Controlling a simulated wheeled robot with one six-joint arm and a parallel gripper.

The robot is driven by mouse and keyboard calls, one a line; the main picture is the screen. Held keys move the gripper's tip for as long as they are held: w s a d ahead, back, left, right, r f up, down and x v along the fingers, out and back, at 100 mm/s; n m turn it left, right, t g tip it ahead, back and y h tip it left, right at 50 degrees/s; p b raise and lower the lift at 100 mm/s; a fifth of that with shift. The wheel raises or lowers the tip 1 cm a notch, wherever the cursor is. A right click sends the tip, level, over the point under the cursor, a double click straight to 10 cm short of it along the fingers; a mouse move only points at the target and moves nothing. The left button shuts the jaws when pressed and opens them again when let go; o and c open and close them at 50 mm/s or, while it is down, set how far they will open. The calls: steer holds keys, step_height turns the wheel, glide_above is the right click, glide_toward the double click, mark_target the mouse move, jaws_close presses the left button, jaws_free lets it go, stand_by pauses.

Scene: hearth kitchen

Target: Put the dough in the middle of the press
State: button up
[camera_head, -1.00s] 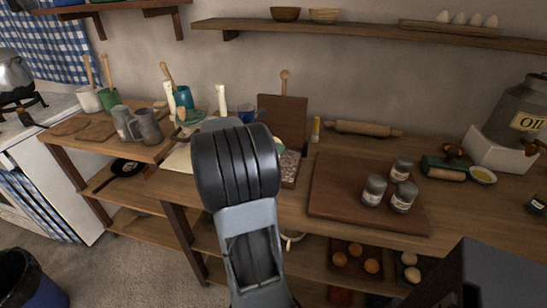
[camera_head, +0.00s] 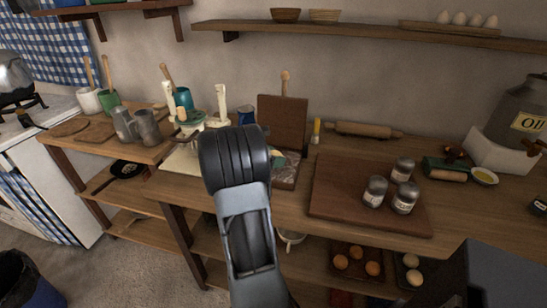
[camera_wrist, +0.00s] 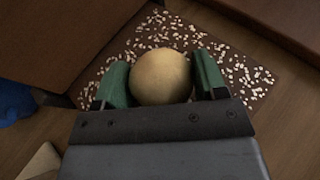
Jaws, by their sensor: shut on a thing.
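The dough is a pale round ball (camera_wrist: 161,80) in the wrist view. My gripper (camera_wrist: 161,60) is shut on it, with a green finger on each side. The press has an upright brown board with a knob handle (camera_head: 283,118) and a low base with a white-speckled plate (camera_head: 285,180). The speckled plate (camera_wrist: 130,62) shows under and around the dough in the wrist view. I cannot tell whether the dough touches the plate. In the head view my arm hides most of the gripper; a bit of green finger shows over the press base.
A brown board (camera_head: 335,200) with several grey-lidded jars (camera_head: 375,191) stands right of the press. A rolling pin (camera_head: 362,130) lies behind. A cream contraption with posts (camera_head: 195,125) and a blue cup (camera_head: 246,114) stand to the left.

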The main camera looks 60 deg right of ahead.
steer(key=shift+f, duration=0.1)
steer(key=shift+o, duration=1.3)
steer(key=shift+f, duration=0.1)
steer(key=o, duration=0.5)
steer(key=shift+r, duration=0.35)
steer(key=p+v, duration=0.1)
steer(key=v, duration=1.1)
steer(key=s+a+f+m+t+y, duration=0.1)
steer(key=s+a+m+t+y, duration=0.1)
steer(key=a, duration=0.9)
steer(key=s+a+f+m+t+y, duration=0.1)
steer(key=a+m+t+y, duration=0.3)
steer(key=a, duration=0.7)
steer(key=s+a+f+m+t+y, duration=0.1)
steer(key=s+a+m+t+y, duration=0.1)
steer(key=a+m+y, duration=0.4)
steer(key=shift+s+a+f+m+t, duration=0.1)
steer(key=shift+a+m+t, duration=0.1)
steer(key=shift+a, duration=0.7)
steer(key=shift+s+a+f+m+t, duration=0.1)
steer(key=shift+a+t, duration=0.1)
steer(key=shift+a, duration=0.7)
steer(key=shift+s+a+f+m+t, duration=0.1)
steer(key=shift+a+t, duration=0.1)
steer(key=shift+a, duration=0.75)
